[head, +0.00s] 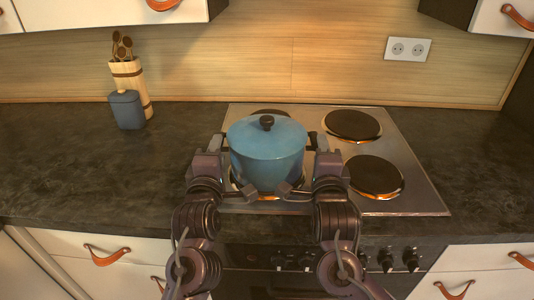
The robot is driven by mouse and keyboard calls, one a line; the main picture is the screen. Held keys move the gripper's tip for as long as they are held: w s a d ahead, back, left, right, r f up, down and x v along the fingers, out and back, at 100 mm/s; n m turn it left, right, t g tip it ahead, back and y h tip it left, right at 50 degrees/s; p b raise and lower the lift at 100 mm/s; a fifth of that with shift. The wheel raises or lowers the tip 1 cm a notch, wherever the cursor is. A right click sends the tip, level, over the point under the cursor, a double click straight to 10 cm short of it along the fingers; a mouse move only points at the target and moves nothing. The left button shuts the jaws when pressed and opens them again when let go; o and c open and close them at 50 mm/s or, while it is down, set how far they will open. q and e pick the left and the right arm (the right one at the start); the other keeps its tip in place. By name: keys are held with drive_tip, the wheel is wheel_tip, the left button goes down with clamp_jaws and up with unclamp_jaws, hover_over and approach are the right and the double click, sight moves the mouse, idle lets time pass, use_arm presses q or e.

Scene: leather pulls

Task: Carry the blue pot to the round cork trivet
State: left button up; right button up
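The blue pot (267,158), with its lid and dark knob on, stands upright at the front left of the cooktop. My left gripper (217,147) is at the pot's left side and my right gripper (317,145) is at its right side, both near rim height. Any side handles of the pot are hidden behind the grippers. I cannot tell whether the fingers are open or shut on anything. I see no round cork trivet in the head view.
The steel cooktop (418,196) has bare dark burners at back right (352,124) and front right (374,176). A blue canister (127,110) and a wooden utensil holder (133,78) stand at the back left. The dark counter (95,172) is otherwise clear left of the pot.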

use_arm(q)
drive_tip(key=shift+w+d, duration=0.1)
drive_tip(key=shift+w, duration=2.2)
use_arm(e)
drive_tip(key=shift+w+d, duration=0.1)
drive_tip(key=shift+w, duration=2.2)
use_arm(q)
clamp_jaws()
use_arm(e)
clamp_jaws()
use_arm(q)
drive_tip(key=shift+r, duration=0.35)
use_arm(e)
drive_tip(key=shift+r, duration=0.3)
